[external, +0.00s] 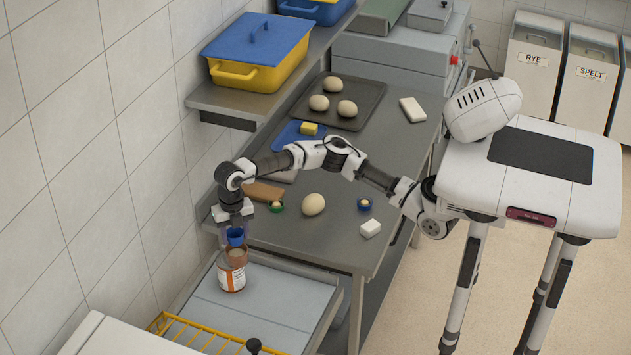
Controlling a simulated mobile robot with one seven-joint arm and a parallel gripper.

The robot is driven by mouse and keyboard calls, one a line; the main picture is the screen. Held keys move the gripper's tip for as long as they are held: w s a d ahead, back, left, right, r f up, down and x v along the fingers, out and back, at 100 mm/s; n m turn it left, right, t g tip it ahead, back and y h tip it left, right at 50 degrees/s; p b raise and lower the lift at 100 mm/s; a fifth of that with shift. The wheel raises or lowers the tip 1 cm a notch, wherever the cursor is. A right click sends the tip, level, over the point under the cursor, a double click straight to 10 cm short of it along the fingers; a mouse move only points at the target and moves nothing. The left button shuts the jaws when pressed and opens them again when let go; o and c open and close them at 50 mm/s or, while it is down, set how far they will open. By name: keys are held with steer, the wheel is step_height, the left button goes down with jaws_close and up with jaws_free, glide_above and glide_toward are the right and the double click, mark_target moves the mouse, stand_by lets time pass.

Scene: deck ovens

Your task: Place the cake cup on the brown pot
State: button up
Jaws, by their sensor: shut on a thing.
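My gripper (236,226) points down at the left end of the steel table, shut on a small blue cup (236,237), which looks like the cake cup. The cup is right above the mouth of a brown jar with a white and orange label (232,276), which looks like the brown pot. The jar stands upright on a pale grey surface (275,306) beyond the table's near end. The cup overlaps the jar's top in this view, so I cannot tell whether they touch.
A yellow rack (215,338) lies in front of the jar. The tiled wall (120,190) is close on the left.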

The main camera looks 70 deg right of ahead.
mark_target(236, 241)
steer(key=shift+f, duration=1.55)
steer(key=o, duration=0.9)
steer(key=shift+o, duration=0.2)
step_height(236, 241, up, 12)
steer(key=b, duration=0.1)
steer(key=shift+r+b, duration=0.2)
steer(key=shift+b, duration=0.2)
